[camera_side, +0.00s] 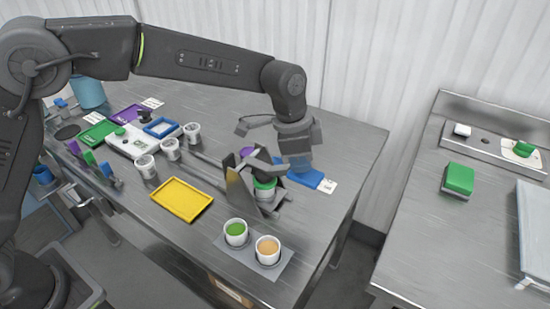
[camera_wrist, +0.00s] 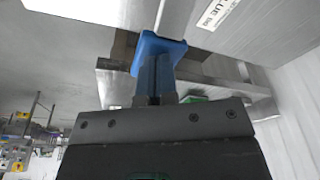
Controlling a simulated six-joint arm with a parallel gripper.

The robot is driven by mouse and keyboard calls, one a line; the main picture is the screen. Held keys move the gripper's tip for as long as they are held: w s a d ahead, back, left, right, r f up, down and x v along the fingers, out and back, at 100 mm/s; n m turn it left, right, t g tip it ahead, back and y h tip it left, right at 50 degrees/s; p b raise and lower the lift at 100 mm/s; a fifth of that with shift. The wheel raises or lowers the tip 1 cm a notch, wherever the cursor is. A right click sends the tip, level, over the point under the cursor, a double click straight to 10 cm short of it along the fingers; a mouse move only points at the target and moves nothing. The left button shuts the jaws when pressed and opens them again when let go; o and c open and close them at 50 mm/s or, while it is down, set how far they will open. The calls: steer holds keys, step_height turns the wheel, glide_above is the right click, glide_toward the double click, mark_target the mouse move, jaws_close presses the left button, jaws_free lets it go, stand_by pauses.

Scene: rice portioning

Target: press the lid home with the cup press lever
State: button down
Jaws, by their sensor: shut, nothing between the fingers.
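The grey metal cup press (camera_side: 240,190) stands near the right end of the steel table in the side view. A white cup (camera_side: 262,196) with a green lid (camera_side: 264,183) stands inside it. The dark press lever (camera_side: 262,166) lies over the top of the cup; whether it touches the lid cannot be told. My gripper (camera_side: 299,165) points down just right of the press, close to the lever end; contact is unclear. In the wrist view my gripper (camera_wrist: 154,98) shows its fingers together, with nothing visible held.
Two filled cups, green (camera_side: 236,233) and orange (camera_side: 267,250), stand on a grey mat in front of the press. A yellow tray (camera_side: 181,200) and several white cups (camera_side: 170,149) are to the left. A blue flat item (camera_side: 308,179) lies right of the press.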

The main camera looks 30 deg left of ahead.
steer(key=shift+w+d+v, duration=0.1)
steer(key=shift+w+v, duration=0.05)
steer(key=shift+v, duration=1.3)
steer(key=shift+w+d+v, duration=0.15)
steer(key=shift+v, duration=1.3)
steer(key=shift+s+a+r, duration=0.1)
steer(key=shift+a+r, duration=0.2)
steer(key=shift+r, duration=0.05)
steer(key=s+a+r+n+t, duration=0.2)
steer(key=s+a+r+n, duration=0.5)
steer(key=s+a, duration=0.6)
steer(key=s+a+f+n+t+y, duration=0.1)
steer(key=s+a+f+n, duration=0.1)
steer(key=s+a, duration=0.2)
steer(key=s+a+f+n+t+y, duration=0.1)
steer(key=s+a+f+n, duration=0.1)
steer(key=s+a, duration=0.3)
steer(key=s+n, duration=0.1)
steer(key=s, duration=0.3)
